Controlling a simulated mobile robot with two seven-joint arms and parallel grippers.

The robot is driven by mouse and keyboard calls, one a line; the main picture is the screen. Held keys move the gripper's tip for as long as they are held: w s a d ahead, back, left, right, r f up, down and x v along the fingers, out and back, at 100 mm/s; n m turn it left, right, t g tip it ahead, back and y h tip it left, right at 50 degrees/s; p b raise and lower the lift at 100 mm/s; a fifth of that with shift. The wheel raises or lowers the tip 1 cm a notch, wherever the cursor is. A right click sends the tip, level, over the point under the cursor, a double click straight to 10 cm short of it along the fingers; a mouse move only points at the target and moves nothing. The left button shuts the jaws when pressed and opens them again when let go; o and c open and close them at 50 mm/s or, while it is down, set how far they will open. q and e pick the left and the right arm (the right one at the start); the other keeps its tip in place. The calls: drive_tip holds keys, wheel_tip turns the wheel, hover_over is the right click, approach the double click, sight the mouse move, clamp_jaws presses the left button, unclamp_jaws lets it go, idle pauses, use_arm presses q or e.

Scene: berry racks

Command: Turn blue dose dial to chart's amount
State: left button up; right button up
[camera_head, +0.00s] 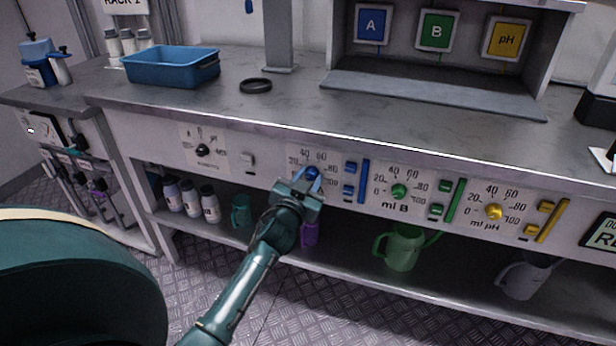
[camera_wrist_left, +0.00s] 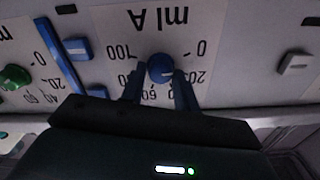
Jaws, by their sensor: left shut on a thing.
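The blue dose dial (camera_head: 312,173) sits on the ml A panel of the bench front, with a scale from 0 to 100 around it. My left gripper (camera_head: 305,180) reaches it from below, and its fingers are shut on the dial. The left wrist view shows the panel upside down, with the blue dial (camera_wrist_left: 160,67) between the two fingertips (camera_wrist_left: 159,76). A pale mark on the dial appears to point towards the 20 side. The fingers partly cover the scale. I see no readable dose chart. My right gripper is out of view.
A green dial (camera_head: 399,191) and a yellow dial (camera_head: 494,211) are further right, with coloured buttons and bars beside them. A black knob (camera_head: 203,150) is to the left. A blue tray (camera_head: 172,68) stands on the bench. Bottles and jugs stand on the lower shelf.

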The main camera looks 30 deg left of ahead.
use_arm(q)
drive_tip(key=m, duration=0.4)
drive_tip(key=shift+p, duration=0.35)
drive_tip(key=shift+m, duration=0.8)
drive_tip(key=o, duration=0.9)
drive_tip(key=shift+o, duration=0.2)
drive_tip(key=shift+d, duration=0.1)
